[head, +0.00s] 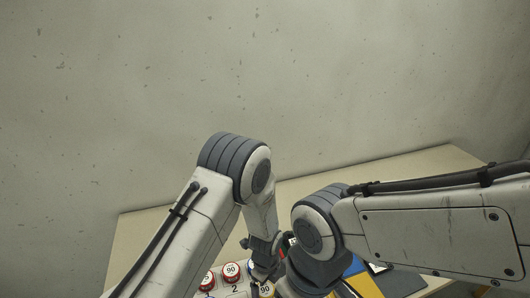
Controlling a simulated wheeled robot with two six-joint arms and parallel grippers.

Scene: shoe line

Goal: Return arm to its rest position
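Both of my arms are bent over the table in the head view. My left gripper (262,273) points down at the bottom middle of the view, close to the round red-rimmed pieces. Its fingertips are too small and too covered to tell if they are open or shut. My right arm comes in from the right, and its dark wrist is beside the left gripper. The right gripper (300,288) is mostly hidden by the wrist and the bottom edge of the view, and its fingers cannot be made out.
The beige table (140,232) stands against a speckled wall (300,80). Red-rimmed round pieces marked 90 (231,269) sit at the bottom, near a white surface marked 2 (235,289). A yellow piece (365,286), blue piece (355,267) and grey patch (400,282) lie right. The table's far left is clear.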

